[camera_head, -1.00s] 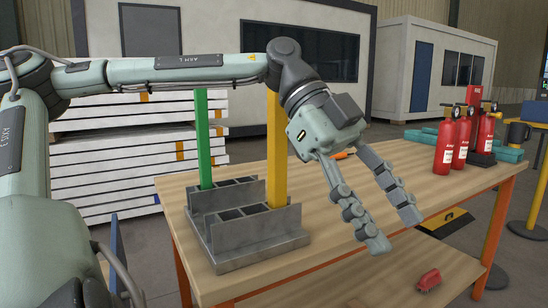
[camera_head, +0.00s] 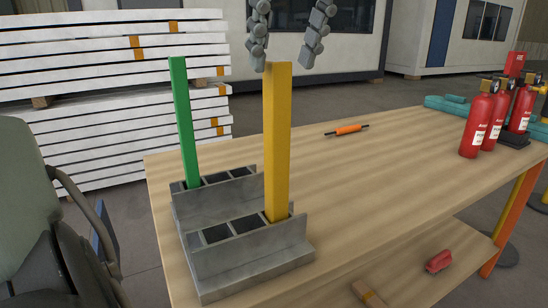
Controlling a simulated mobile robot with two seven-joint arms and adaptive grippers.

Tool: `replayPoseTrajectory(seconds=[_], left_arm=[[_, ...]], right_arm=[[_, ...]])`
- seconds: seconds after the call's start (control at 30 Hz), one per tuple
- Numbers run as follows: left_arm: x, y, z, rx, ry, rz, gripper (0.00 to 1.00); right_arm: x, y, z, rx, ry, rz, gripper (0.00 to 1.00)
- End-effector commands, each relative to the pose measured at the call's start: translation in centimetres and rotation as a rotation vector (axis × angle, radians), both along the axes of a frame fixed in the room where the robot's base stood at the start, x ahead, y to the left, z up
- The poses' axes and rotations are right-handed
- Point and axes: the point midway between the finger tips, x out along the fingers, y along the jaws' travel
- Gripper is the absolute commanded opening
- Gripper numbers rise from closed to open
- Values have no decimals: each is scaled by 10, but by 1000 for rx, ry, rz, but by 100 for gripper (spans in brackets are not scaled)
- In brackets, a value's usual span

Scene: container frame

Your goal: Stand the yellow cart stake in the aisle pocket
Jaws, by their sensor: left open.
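The yellow cart stake (camera_head: 277,145) stands upright in the right-end pocket of the near row of a grey metal pocket block (camera_head: 255,250) on the table. A green stake (camera_head: 183,120) stands in the left-end pocket of the block's far row. My left gripper (camera_head: 284,60) is open at the top of the picture, fingers pointing down, one on each side of the yellow stake's top in the picture. I see a gap to each finger, but cannot tell how far behind or above the stake they are. The stake's foot is hidden inside the pocket. My right gripper is out of view.
An orange-handled tool (camera_head: 347,130) lies on the wooden table (camera_head: 385,180). Red fire extinguishers (camera_head: 480,120) stand at its right. A red item (camera_head: 438,261) lies on the lower shelf. White stacked panels (camera_head: 110,95) stand behind. The table's middle is clear.

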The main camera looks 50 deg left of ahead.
Motion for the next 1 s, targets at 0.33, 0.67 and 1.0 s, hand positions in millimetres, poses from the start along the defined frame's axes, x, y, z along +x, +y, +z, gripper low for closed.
replayPoseTrajectory(seconds=[0.33, 0.67, 1.0], left_arm=[[1, 15, -46, -5, 3, -1, 50], [3, 18, -55, -4, -2, 1, 50], [3, 18, -55, -5, -1, 1, 10]], right_arm=[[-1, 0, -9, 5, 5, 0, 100], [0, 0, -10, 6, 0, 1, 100], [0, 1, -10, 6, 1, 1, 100]])
